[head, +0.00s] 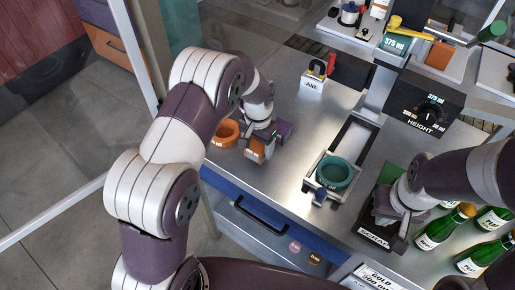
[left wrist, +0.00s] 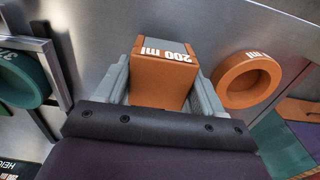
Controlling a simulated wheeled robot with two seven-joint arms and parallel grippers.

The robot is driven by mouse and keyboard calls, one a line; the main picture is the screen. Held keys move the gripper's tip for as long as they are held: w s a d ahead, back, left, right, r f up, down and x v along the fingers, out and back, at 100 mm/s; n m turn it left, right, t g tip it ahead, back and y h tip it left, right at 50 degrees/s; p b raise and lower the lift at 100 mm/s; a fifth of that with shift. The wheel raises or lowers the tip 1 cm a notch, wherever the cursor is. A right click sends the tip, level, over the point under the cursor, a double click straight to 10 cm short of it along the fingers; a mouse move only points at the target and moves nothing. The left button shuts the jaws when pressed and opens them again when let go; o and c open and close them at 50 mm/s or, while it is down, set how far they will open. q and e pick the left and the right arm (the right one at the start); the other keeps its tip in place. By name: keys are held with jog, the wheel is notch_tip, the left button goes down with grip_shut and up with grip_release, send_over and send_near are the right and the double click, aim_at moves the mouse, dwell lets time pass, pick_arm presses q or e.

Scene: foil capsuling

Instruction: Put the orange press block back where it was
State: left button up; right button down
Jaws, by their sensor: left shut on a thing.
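The orange press block (head: 256,151), marked 200 ml in the left wrist view (left wrist: 160,75), is between the fingers of my left gripper (head: 262,146). The gripper is shut on its two sides. The block is low over the steel bench near its front edge; I cannot tell whether it touches. An orange square (head: 440,55) shows on a pale tray at the back right, right of the teal 375 ml block (head: 395,43). My right gripper (head: 392,222) is at the lower right by a black labelled box; its fingertips are not clear.
An orange ring (head: 225,133) lies just left of my left gripper. A teal ring (head: 335,172) sits on the metal fixture at the bench's middle. The black HEIGHT dial box (head: 425,103), a yellow-handled tool (head: 410,28) and green bottles (head: 435,230) stand to the right.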

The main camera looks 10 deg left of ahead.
pick_arm(q)
jog(key=f, duration=0.2)
jog(key=p, duration=0.1)
jog(key=shift+d+f, duration=0.25)
jog(key=shift+f, duration=0.45)
jog(key=shift+a, duration=0.15)
jog(key=shift+f, duration=0.15)
jog(key=o, duration=1.2)
